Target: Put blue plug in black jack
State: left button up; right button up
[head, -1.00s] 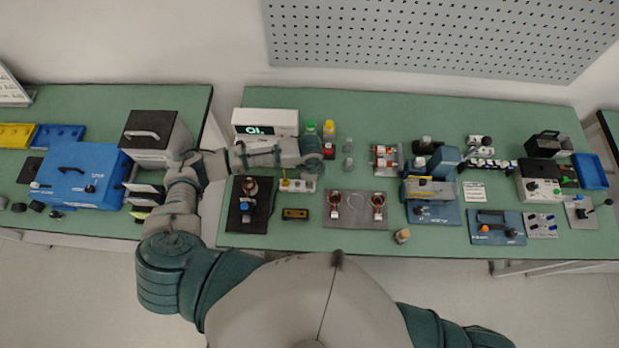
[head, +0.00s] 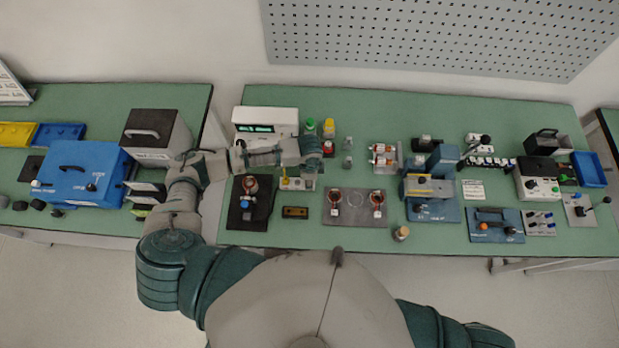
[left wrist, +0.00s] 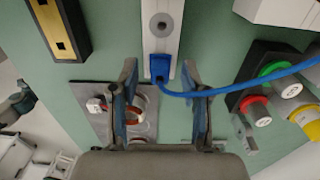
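The blue plug (left wrist: 160,68) sits at the near end of a narrow white strip (left wrist: 162,40) in the left wrist view, with a blue cable running off to the right. A round grey socket-like part (left wrist: 162,25) is on the strip beyond it. My left gripper (left wrist: 163,100) is open, its two fingers apart on either side of the strip's end, just short of the plug. I cannot identify the black jack for certain. My right gripper is out of view.
A black box with a gold face (head: 295,212) and a grey mat with copper coils (head: 355,220) lie nearby. A white meter (head: 264,119) is at the back left.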

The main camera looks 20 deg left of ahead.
pick_arm(q)
jog(key=shift+r, duration=0.15)
notch_tip(320, 180, up, 12)
jog(key=shift+f, duration=0.2)
dwell(1.0)
